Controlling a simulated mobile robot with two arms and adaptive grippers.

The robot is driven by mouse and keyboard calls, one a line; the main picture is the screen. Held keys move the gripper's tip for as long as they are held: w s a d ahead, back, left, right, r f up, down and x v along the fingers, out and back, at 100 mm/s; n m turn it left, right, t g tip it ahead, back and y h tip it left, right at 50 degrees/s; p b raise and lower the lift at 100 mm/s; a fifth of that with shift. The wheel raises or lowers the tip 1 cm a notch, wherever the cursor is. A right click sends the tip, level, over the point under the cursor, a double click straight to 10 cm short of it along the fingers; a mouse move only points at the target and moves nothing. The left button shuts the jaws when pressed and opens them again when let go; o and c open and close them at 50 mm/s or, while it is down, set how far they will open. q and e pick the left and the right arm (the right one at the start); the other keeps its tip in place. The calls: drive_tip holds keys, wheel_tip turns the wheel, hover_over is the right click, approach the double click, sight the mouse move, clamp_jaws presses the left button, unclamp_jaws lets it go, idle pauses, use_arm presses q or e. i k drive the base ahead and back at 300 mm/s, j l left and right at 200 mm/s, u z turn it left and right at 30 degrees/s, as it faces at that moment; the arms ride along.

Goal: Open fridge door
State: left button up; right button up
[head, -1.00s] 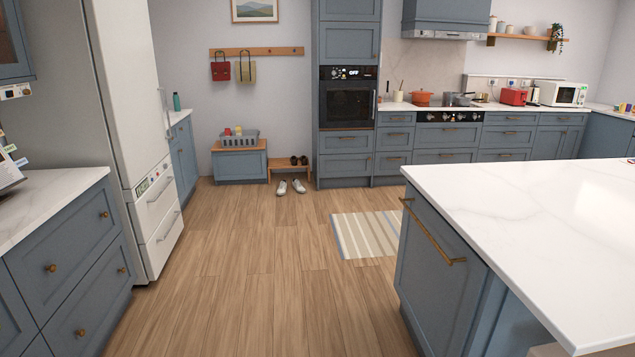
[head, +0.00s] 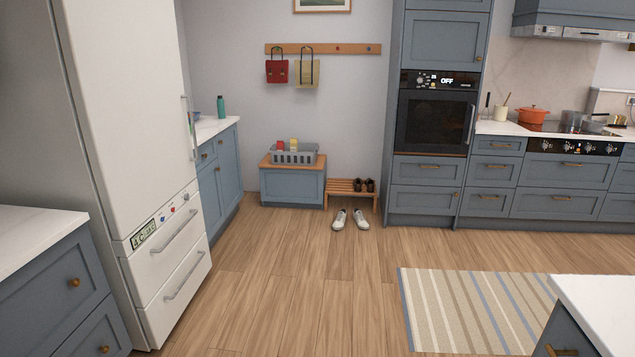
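The tall white fridge (head: 128,110) stands on the left side of the head view. Its large upper door is shut, with a vertical handle (head: 190,128) on the far edge, seen nearly edge-on. Below it are two shut freezer drawers with horizontal bar handles (head: 176,231). Neither of my grippers shows in the head view.
A blue counter with drawers (head: 60,285) stands at the near left, beside the fridge. A white-topped island (head: 600,305) is at the lower right. A striped rug (head: 470,310) lies on the floor. White shoes (head: 350,219) lie near a bench. The wooden floor before the fridge is clear.

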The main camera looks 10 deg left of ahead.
sight(122, 58)
drive_tip(key=i+u, duration=0.15)
drive_tip(key=i, duration=0.45)
drive_tip(key=i+u, duration=0.15)
drive_tip(key=i, duration=0.5)
drive_tip(key=i+l+u, duration=0.15)
drive_tip(key=i, duration=0.45)
drive_tip(key=i+l+u, duration=0.15)
drive_tip(key=i, duration=0.45)
drive_tip(key=l, duration=0.05)
